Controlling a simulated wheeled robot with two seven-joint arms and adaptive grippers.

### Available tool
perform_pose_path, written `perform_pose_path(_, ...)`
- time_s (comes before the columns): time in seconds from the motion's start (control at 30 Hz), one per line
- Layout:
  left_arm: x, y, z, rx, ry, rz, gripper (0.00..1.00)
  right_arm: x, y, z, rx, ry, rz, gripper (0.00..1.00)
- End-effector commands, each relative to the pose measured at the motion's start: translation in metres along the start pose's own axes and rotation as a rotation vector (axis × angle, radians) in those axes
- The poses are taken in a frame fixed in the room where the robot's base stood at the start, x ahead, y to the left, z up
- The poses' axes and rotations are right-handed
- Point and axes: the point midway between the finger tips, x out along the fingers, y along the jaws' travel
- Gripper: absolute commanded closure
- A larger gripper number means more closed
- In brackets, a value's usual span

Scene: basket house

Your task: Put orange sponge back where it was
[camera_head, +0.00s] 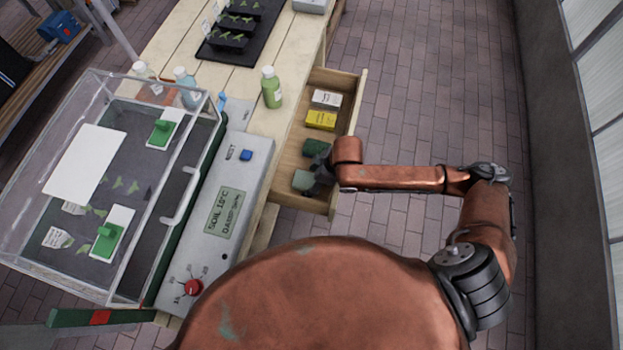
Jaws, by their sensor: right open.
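I cannot make out an orange sponge anywhere in the head view. An open wooden drawer (348,113) sticks out from the right side of the bench. Inside it lie a white box (327,99), a yellow box (320,120), a dark green block (314,147) and a lighter green block (303,180). My right gripper (318,172) is open in the near part of the drawer, close beside the two green blocks. Its fingers are small and partly hidden by my copper wrist, so contact is unclear. My left gripper is not in view.
A clear-lidded propagator case (160,215) and a grey control panel (212,225) with a red knob stand on the bench left of the drawer. A green bottle (271,88) stands near the bench edge. Brick floor lies free to the right, up to a wall.

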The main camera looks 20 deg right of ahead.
Motion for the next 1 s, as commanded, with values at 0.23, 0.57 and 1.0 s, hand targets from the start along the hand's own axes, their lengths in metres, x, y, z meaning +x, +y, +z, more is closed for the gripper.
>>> perform_pose_path(0.23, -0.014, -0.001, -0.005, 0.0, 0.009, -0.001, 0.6, -0.038, 0.001, -0.002, -0.001, 0.001, 0.004, 0.37)
perform_pose_path(0.57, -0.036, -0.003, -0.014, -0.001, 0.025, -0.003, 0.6, -0.103, 0.001, -0.002, 0.0, 0.001, 0.003, 0.37)
perform_pose_path(1.0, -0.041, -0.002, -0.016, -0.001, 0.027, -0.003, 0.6, -0.121, 0.0, -0.001, 0.001, 0.0, 0.0, 0.37)
